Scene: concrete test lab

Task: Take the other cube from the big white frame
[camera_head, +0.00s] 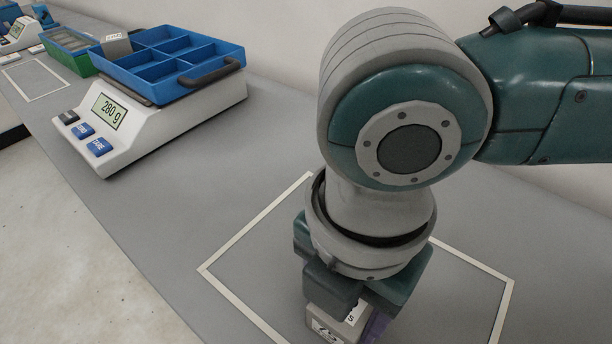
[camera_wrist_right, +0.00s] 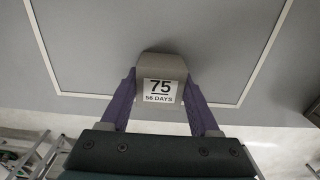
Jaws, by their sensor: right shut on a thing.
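A grey cube (camera_wrist_right: 162,68) with a white label reading "75" and "56 DAYS" is between the purple fingers of my right gripper (camera_wrist_right: 160,82), which is shut on it. In the head view, part of the cube (camera_head: 325,321) shows below my right wrist, within the big white frame (camera_head: 255,221) outlined on the grey bench. Whether the cube touches the bench cannot be told. No other cube shows inside the frame, though my arm hides part of it. My left gripper is not in view.
A white scale (camera_head: 115,150) reading "280 g" carries a blue divided tray (camera_head: 150,85) with a grey labelled block (camera_head: 117,45) at its left. Beyond are a smaller white frame (camera_head: 40,95), a green container (camera_head: 75,57) and another scale (camera_head: 18,35). The bench between scale and big frame is clear.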

